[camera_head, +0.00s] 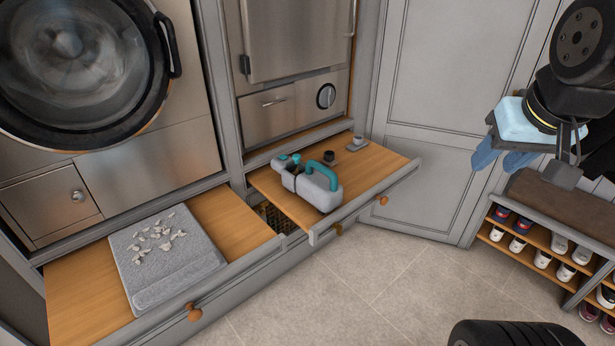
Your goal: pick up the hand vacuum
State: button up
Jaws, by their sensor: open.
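The hand vacuum (318,192) has a light grey body and a teal handle. It lies on the right pull-out wooden shelf (375,165), near its front left part, with a small teal part at its far left end. My gripper (565,172) is at the upper right, well apart from the vacuum and above the shoe bench. Its jaws are open, and I see nothing held between them.
The left pull-out shelf (70,285) holds a folded grey towel (165,290) with several pale scraps on it. Small dark (329,156) and grey (356,143) items lie behind the vacuum. A shoe bench (560,200) stands at right. The tiled floor (370,280) between is clear.

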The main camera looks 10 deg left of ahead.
aim_at(319, 186)
jog(key=i, duration=0.85)
jog(key=z, duration=0.05)
